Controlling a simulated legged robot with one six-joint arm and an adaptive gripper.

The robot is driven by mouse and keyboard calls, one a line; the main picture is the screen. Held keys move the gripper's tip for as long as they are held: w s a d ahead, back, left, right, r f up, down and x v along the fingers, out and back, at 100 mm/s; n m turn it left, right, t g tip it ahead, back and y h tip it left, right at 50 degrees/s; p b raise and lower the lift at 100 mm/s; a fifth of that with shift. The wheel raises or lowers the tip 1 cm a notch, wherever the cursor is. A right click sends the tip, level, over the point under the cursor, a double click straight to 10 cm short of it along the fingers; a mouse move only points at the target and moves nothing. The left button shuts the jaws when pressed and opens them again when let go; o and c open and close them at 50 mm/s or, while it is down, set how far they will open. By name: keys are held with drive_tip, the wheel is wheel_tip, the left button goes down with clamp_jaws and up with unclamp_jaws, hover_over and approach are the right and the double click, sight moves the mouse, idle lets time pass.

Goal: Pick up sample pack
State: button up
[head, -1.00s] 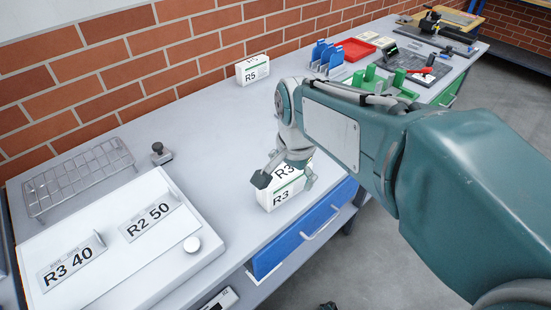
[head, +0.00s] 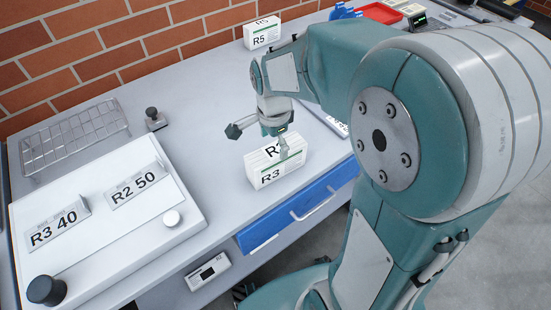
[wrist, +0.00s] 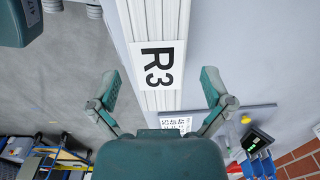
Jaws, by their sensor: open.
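A white sample pack labelled R3 (head: 275,168) stands upright near the front edge of the bench, above a blue drawer. My gripper (head: 258,142) is open and empty, just above and behind the pack's top in the head view. One finger sticks out to the left of the pack and the other overlaps its top. In the wrist view the pack's ridged top with the R3 label (wrist: 158,64) runs between the two spread fingers of my gripper (wrist: 160,80), with a gap on each side. A second white pack labelled R5 (head: 262,33) stands at the back by the wall.
A white box with R3 40 and R2 50 plates (head: 110,235) stands at the left. A wire rack (head: 75,137) and a small dark-knobbed weight (head: 155,119) are behind it. The blue drawer (head: 300,212) is below the bench edge. Bench left of the pack is clear.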

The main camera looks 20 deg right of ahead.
drive_tip(key=f, duration=0.5)
drive_tip(key=shift+d+f, duration=0.2)
drive_tip(key=shift+d, duration=0.1)
drive_tip(key=c, duration=1.2)
